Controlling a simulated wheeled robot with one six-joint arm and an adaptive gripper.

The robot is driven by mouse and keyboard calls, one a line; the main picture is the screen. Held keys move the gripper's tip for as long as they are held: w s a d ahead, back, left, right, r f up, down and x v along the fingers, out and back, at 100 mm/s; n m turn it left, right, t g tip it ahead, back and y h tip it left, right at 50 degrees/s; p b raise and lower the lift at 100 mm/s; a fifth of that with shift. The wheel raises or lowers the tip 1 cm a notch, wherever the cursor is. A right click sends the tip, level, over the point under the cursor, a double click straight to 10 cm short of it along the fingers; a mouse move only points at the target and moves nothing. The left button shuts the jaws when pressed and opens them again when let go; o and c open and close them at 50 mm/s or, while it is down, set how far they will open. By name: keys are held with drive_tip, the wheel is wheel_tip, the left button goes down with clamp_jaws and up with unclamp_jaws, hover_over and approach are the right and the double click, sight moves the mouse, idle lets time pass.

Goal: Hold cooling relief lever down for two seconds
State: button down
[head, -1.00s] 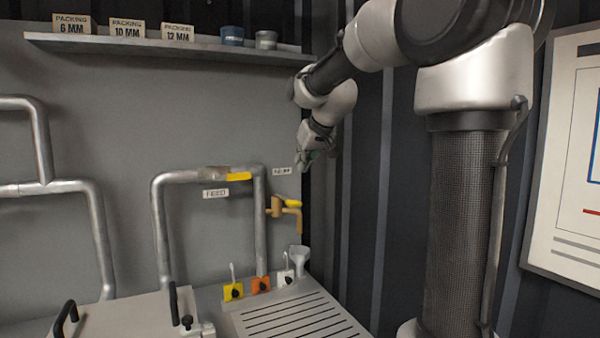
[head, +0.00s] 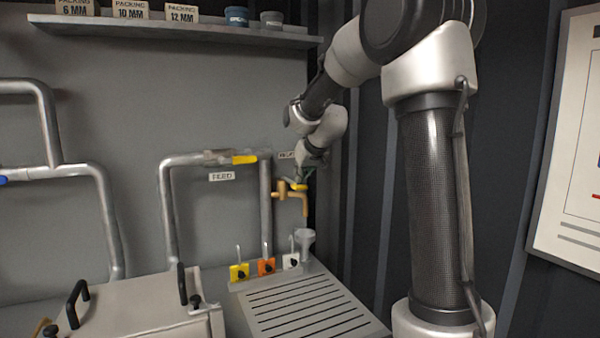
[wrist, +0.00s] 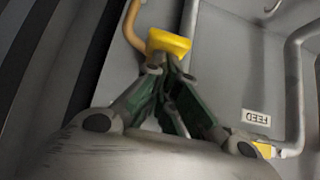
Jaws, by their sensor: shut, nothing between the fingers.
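The cooling relief lever is a yellow handle (head: 299,187) on a brass tap (head: 280,196) at the right end of the pipework, below a partly hidden label. In the wrist view the lever (wrist: 170,42) lies just beyond the fingertips, with part of the brass pipe (wrist: 131,28) beside it. My gripper (head: 300,180) is shut and empty, with its tips right at the lever from above. Its green-sided fingers (wrist: 164,66) meet near the lever's lower edge. I cannot tell whether they touch it.
A feed pipe with another yellow handle (head: 244,160) runs left of the tap, above a FEED label (head: 222,176). Below stand a funnel (head: 304,243), small yellow, orange and white switch plates (head: 266,266), and a slotted drain tray (head: 300,308). A dark ribbed wall is close on the right.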

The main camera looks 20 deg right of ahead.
sight(301, 186)
drive_tip(key=f, duration=0.3)
drive_tip(key=shift+s+f, duration=0.3)
drive_tip(key=shift+r, duration=0.15)
idle(3.2)
drive_tip(key=shift+r, duration=0.7)
